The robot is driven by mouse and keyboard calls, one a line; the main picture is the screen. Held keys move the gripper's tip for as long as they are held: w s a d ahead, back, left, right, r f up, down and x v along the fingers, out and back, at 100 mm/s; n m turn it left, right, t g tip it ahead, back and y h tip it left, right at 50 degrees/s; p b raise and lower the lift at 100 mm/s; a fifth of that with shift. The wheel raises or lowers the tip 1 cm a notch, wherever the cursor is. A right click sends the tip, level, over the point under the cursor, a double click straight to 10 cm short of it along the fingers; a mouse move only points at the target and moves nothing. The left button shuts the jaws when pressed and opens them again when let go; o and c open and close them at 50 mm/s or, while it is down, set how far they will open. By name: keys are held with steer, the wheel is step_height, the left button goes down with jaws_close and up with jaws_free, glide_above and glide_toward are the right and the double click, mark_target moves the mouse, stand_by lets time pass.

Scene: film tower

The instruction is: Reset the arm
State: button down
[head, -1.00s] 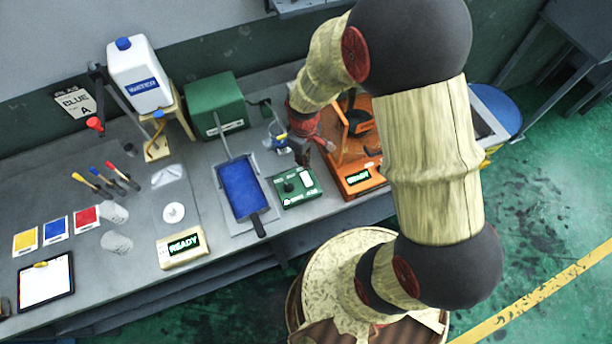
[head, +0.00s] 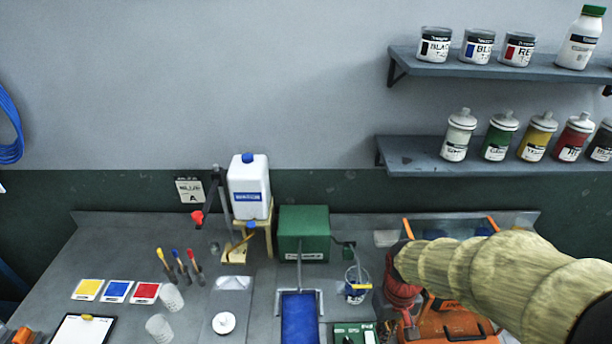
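My arm (head: 500,280) comes in from the lower right of the head view in its pale ribbed sleeve. It reaches over the right part of the bench, in front of an orange machine (head: 455,325). A red part (head: 402,288) shows at the arm's far end, partly behind the sleeve. My gripper's fingers cannot be made out, so I cannot tell whether it is open or shut or holds anything.
A small cup (head: 357,283) stands close left of the arm's end. A green box (head: 303,233) and a white jug (head: 249,187) are further back. Bottles stand on the lower shelf (head: 410,155) above. The left bench holds colour cards (head: 117,291), brushes and a clipboard (head: 85,329).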

steer(key=s+r+t+b, duration=0.3)
steer(key=r+b, duration=0.1)
steer(key=r, duration=0.2)
steer(key=s+r+m+t+b, duration=0.1)
steer(key=s+r+t+b, duration=0.2)
steer(key=r, duration=0.4)
steer(key=shift+s+m+b, duration=0.2)
steer(key=shift+m+b, duration=0.1)
steer(key=shift+b, duration=0.2)
steer(key=shift+r+p, duration=0.3)
